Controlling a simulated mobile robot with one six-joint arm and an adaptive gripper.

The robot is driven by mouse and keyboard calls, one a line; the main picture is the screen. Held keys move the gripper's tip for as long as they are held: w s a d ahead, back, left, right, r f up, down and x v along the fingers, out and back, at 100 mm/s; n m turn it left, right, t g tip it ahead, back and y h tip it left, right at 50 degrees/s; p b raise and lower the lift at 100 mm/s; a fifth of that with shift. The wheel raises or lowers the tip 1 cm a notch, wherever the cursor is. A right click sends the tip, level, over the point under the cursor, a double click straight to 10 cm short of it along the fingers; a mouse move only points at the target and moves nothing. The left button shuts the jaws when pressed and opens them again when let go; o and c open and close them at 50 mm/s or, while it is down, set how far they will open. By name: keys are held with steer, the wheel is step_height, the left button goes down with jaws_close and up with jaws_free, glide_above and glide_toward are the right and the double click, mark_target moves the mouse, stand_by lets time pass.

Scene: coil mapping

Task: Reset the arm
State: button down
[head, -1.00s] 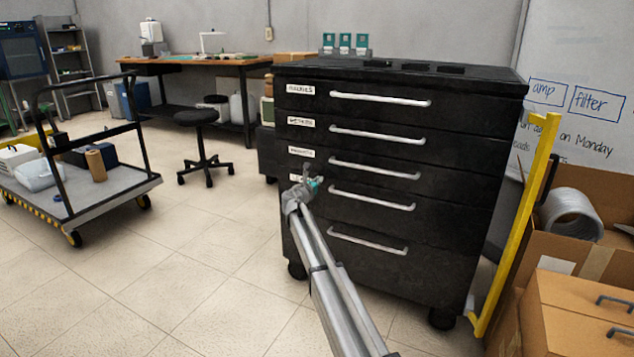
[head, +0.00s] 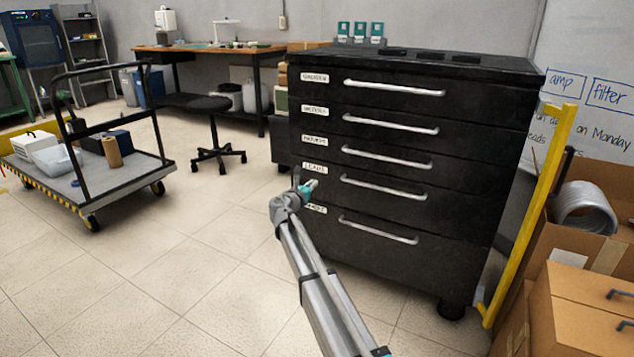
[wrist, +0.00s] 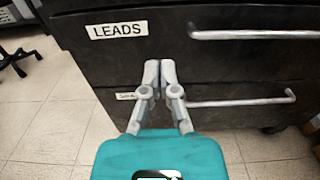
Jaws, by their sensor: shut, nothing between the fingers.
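My gripper (head: 310,185) is at the end of my raised arm, in front of the left side of a black drawer cabinet (head: 400,224). In the wrist view my gripper (wrist: 160,66) has its two fingers together with nothing between them. Beyond the fingers are the cabinet's drawer fronts (wrist: 235,65), with a "LEADS" label (wrist: 117,30) at the upper left and a silver handle (wrist: 255,34) to its right. The fingers appear apart from the handles. All the drawers look closed.
A flat cart (head: 130,180) with boxes stands at the left, and a black stool (head: 208,104) stands behind. A yellow post (head: 530,215) and cardboard boxes (head: 580,310) crowd the right side. The tiled floor (head: 190,260) between cart and cabinet is clear.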

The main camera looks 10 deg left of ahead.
steer(key=shift+s, duration=0.1)
stand_by(0.3)
steer(key=s+d+f+m+g+h+p, duration=0.1)
steer(key=s+d+f+m+g+p, duration=0.15)
steer(key=s+d+m, duration=0.55)
steer(key=s+d+f+m+g+p, duration=0.1)
steer(key=s+d+m+g+p, duration=0.2)
steer(key=d, duration=0.8)
steer(key=s+d+f+m+g+h+p, duration=0.15)
steer(key=s+d+m+g, duration=0.35)
steer(key=d, duration=0.5)
steer(key=s+d+m+g+y+p, duration=0.35)
steer(key=s+m, duration=0.45)
steer(key=s, duration=0.5)
steer(key=s+d+m+g+y+p, duration=0.25)
steer(key=s+d+m+y, duration=0.4)
steer(key=s, duration=0.65)
step_height(320, 180, up, 37)
steer(key=a+m+h+p, duration=0.1)
steer(key=m+h+p, duration=0.1)
steer(key=p, duration=3.5)
steer(key=shift+a+f+g, duration=0.2)
steer(key=shift+g, duration=0.15)
